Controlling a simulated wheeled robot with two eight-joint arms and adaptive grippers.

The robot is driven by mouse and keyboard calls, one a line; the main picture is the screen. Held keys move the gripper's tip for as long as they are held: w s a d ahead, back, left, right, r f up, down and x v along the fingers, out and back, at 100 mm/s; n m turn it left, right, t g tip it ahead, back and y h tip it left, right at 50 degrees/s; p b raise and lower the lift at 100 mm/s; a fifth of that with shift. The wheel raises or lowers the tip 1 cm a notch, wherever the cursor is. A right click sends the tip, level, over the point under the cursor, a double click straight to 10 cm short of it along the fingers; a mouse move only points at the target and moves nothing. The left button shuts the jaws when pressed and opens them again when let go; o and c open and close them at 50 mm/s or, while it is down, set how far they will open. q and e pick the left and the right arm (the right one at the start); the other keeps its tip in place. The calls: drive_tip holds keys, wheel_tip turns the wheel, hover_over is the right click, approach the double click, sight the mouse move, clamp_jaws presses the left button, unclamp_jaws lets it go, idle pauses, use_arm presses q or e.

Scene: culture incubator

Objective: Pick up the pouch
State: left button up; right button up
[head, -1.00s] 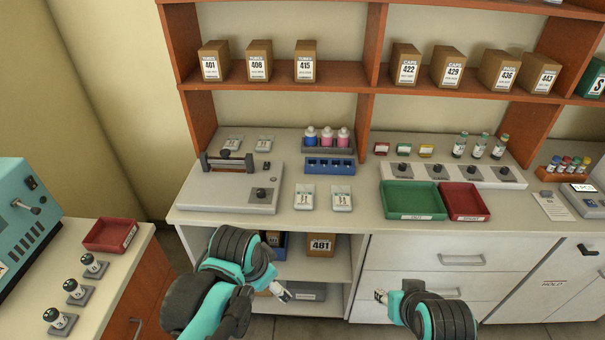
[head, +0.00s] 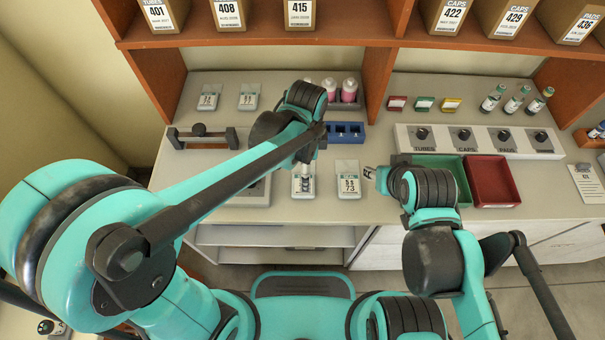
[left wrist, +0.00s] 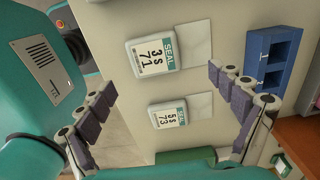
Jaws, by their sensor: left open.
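Two pale pouches with grey bodies and SEAL labels lie on the counter. One, reading 71 (left wrist: 155,55), is partly hidden behind my left gripper in the head view (head: 303,188). The other, reading 73 (head: 348,182), lies to its right; it also shows in the left wrist view (left wrist: 168,115). My left gripper (left wrist: 160,82) is open, its fingers spread on either side of the view of the pouches, above them and empty. In the head view the left gripper (head: 304,168) is over the 71 pouch. My right gripper (head: 371,176) hangs near the green tray; its jaws are unclear.
A blue rack (head: 345,132) stands behind the pouches. Two similar packets (head: 208,97) (head: 249,97) lie at the back left, near a grey device (head: 180,160). Green (head: 455,165) and red (head: 492,180) trays lie to the right. A shelf (head: 340,33) with boxes is above.

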use_arm(q)
drive_tip(key=shift+s+f, duration=0.15)
drive_tip(key=shift+f, duration=0.5)
drive_tip(key=f+b, duration=0.1)
drive_tip(key=f, duration=0.2)
drive_tip(key=f+b, duration=0.1)
drive_tip(key=shift+s+a+f+b, duration=0.15)
drive_tip(key=shift+s+a+b, duration=0.15)
drive_tip(key=shift+b, duration=0.05)
drive_tip(key=shift+f, duration=0.4)
drive_tip(key=c, duration=1.3)
